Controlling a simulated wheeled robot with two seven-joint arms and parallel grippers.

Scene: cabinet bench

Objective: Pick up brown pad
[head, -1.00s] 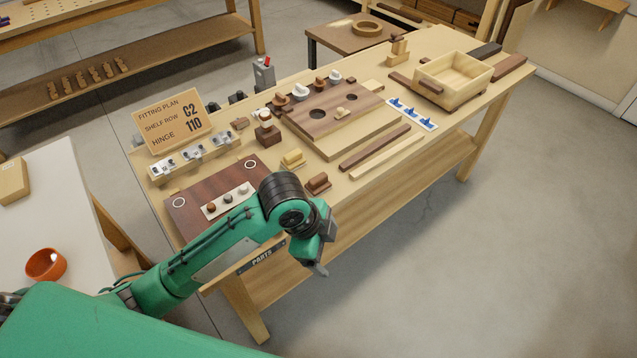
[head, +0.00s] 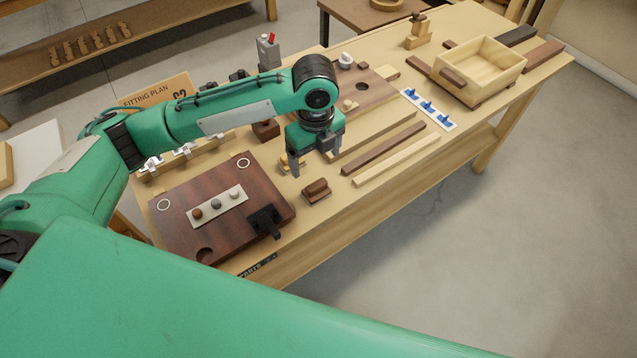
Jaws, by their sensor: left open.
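The brown pad (head: 316,191) is a small dark brown block with a raised ridge, lying on the bench top near its front edge, right of the dark brown board. My left gripper (head: 312,160) hangs pointing down just behind and above the pad, its fingers apart. Nothing shows between the fingers. A yellow pad (head: 286,163) lies behind the left finger and is partly hidden by it. My right gripper is not in view.
Left of the pad is the dark board (head: 180,225) with a knob strip (head: 217,206) and a black fitting (head: 265,221). To the right lie a brown strip (head: 385,148) and a pale strip (head: 395,160). A wooden box (head: 490,65) stands far right.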

